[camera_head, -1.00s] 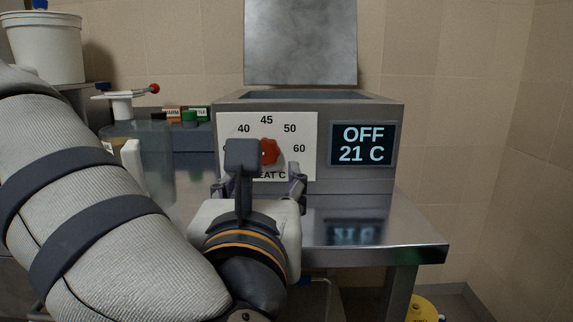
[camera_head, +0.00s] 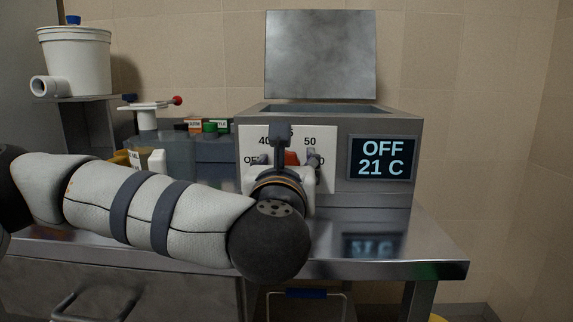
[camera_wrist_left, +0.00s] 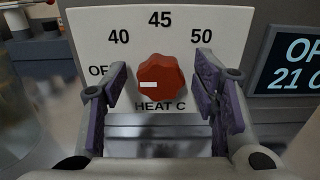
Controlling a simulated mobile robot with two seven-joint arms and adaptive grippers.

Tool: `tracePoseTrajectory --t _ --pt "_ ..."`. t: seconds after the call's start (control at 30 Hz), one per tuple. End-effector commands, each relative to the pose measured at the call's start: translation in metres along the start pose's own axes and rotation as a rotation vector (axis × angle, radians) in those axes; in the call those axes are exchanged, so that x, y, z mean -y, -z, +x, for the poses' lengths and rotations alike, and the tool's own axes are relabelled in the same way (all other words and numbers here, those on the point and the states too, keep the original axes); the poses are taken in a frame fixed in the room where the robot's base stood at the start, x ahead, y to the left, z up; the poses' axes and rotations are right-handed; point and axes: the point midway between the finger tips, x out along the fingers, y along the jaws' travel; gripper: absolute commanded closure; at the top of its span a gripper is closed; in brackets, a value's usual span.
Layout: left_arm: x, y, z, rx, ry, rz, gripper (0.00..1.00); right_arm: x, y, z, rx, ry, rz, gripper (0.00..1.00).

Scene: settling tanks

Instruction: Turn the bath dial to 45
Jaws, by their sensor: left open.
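The red lobed bath dial (camera_wrist_left: 161,78) sits on a white panel (camera_wrist_left: 218,22) marked OFF, 40, 45, 50 and HEAT C. Its white mark points left, towards OFF. In the head view the dial (camera_head: 291,158) shows only partly behind my gripper. The bath (camera_head: 400,127) is a grey metal box on a steel table, and its display (camera_head: 381,157) reads OFF 21 C. My left gripper (camera_head: 283,165) is open in front of the panel. In the wrist view its purple-padded fingers (camera_wrist_left: 163,88) stand either side of the dial, with gaps. My right gripper is not in view.
A steel table (camera_head: 425,249) carries the bath, with bare top at the right. Left of the bath are a clear tank, small coloured blocks and a red-knobbed lever (camera_head: 177,100). A white bucket (camera_head: 75,62) stands on a shelf at the far left.

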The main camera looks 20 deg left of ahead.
Motion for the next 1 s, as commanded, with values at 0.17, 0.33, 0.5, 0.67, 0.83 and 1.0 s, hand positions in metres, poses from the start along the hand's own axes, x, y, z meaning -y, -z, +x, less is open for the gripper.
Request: tracePoseTrajectory --t 0.17,0.33,0.5,0.67,0.83,1.0 --pt "0.000 0.000 0.000 0.000 0.000 0.000 0.73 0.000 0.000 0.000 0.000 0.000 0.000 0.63" --pt "0.000 0.000 -0.001 0.000 0.000 0.000 0.94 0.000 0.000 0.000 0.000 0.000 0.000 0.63" --pt "0.000 -0.001 -0.001 0.000 0.000 0.012 0.94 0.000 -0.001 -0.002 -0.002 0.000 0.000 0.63" --pt "0.001 -0.004 -0.001 0.002 0.000 0.064 0.94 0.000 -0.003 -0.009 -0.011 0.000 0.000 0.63" --pt "0.001 -0.006 -0.001 0.003 -0.001 0.179 0.94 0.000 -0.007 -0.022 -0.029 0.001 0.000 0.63" --pt "0.002 -0.007 -0.001 0.005 -0.001 0.334 0.94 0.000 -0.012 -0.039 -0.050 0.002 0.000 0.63"
